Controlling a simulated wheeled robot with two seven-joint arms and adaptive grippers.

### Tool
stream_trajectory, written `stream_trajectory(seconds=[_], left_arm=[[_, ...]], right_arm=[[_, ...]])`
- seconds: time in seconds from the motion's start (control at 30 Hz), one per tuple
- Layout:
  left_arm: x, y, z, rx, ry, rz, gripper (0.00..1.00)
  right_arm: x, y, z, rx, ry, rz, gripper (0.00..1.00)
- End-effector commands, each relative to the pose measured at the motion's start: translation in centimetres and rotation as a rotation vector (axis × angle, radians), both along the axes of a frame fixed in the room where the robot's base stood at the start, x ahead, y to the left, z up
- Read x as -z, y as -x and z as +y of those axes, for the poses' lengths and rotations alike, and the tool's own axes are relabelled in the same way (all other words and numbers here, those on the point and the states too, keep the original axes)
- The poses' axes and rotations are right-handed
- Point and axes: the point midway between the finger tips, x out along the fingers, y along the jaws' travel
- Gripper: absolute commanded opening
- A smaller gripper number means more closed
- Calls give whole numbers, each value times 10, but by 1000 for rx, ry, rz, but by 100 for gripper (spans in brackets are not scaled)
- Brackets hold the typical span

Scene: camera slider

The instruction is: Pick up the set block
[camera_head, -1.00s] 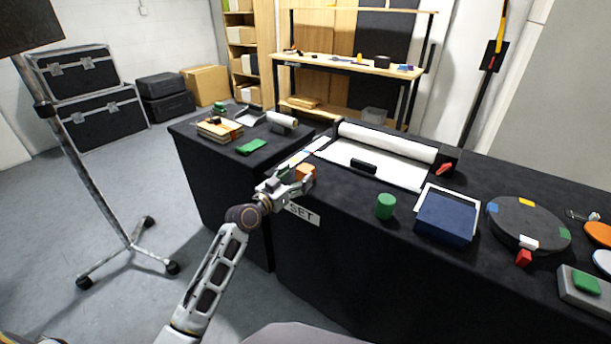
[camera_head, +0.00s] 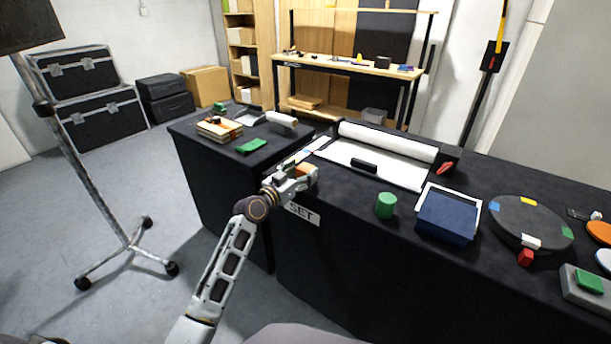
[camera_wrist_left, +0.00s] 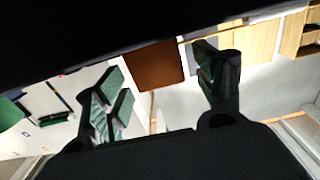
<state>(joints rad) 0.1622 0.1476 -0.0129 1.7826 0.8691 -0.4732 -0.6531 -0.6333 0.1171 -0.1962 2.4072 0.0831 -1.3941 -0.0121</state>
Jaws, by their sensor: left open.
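An orange-brown block (camera_head: 304,170), which I take to be the set block, stands at the left end of the long black table, above a white label reading SET (camera_head: 304,215). My left gripper (camera_head: 298,177) is open at the block and partly hides it in the head view. In the left wrist view the block (camera_wrist_left: 157,65) appears between the two spread fingers of the left gripper (camera_wrist_left: 163,88), with a gap on each side. I cannot tell whether a finger touches it. My right gripper does not show.
A green cylinder (camera_head: 386,205), a blue box (camera_head: 446,216) and a dark round turntable (camera_head: 510,219) stand to the right on the table. A white roll (camera_head: 388,143) lies behind. A side table at left holds a green block (camera_head: 250,146). Bare black tabletop lies right of the block.

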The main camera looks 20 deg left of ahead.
Motion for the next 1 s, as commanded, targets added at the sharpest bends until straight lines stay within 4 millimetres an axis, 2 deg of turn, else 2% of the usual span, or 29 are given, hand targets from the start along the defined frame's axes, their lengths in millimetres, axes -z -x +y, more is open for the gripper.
stream_trajectory(seconds=[0.27,0.87,1.0], left_arm=[[1,-20,-6,-1,1,-1,70],[0,-24,-8,0,-1,0,70],[0,-24,-8,0,-1,0,54]], right_arm=[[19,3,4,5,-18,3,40],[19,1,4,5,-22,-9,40],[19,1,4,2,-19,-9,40]])
